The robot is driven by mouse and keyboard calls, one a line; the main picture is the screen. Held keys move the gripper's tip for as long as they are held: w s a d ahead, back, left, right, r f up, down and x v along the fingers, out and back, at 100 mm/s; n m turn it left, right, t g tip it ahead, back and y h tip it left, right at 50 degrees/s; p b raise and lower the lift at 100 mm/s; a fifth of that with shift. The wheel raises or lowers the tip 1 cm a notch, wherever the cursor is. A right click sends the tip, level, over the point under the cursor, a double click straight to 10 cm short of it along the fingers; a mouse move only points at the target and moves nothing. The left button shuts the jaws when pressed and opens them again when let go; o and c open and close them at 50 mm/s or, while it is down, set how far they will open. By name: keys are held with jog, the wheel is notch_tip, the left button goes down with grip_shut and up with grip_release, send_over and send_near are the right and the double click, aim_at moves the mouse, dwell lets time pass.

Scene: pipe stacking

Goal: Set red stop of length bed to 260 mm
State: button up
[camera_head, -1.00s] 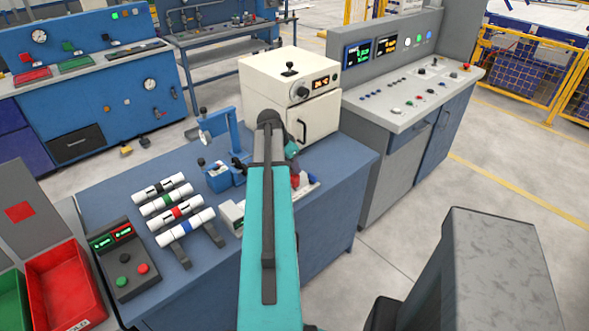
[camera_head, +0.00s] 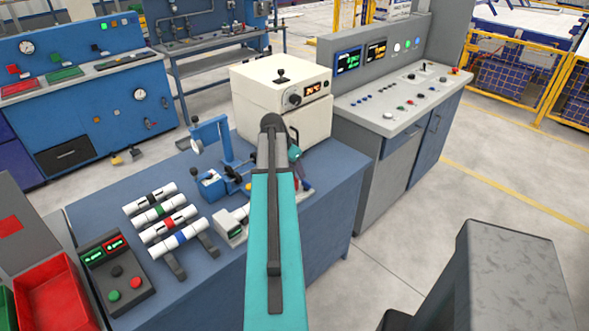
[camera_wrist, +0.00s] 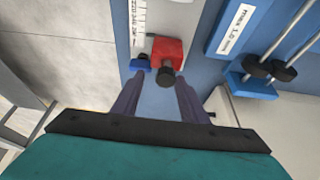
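In the wrist view the red stop (camera_wrist: 172,49) is a red block with a dark round knob (camera_wrist: 166,76) on its near side. It sits on the pale length bed (camera_wrist: 178,15), beside a printed scale strip (camera_wrist: 138,22). A small blue piece (camera_wrist: 140,64) is just left of it. My gripper (camera_wrist: 159,84) is open, its two dark fingers pointing at the knob, one on either side; I cannot tell whether they touch. The scale reading is too small to read. In the head view my teal arm hides most of the bed and the gripper.
Several white pipes with coloured bands (camera_head: 168,221) lie on a rack at the left of the blue bench (camera_head: 100,200). A blue fixture (camera_head: 212,183) and a cream oven (camera_head: 262,100) stand behind. In the wrist view a blue block labelled max 1.0 mm (camera_wrist: 238,25) is at right.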

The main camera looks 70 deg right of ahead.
jog(key=shift+w+a, duration=0.1)
jog(key=shift+w, duration=0.15)
jog(key=shift+r, duration=0.1)
jog(key=shift+w+a+r, duration=0.2)
jog(key=shift+a+r, duration=0.1)
jog(key=shift+r, duration=0.15)
jog(key=b+v, duration=0.3)
jog(key=v, duration=0.9)
jog(key=shift+r, duration=0.25)
jog(key=shift+s, duration=0.2)
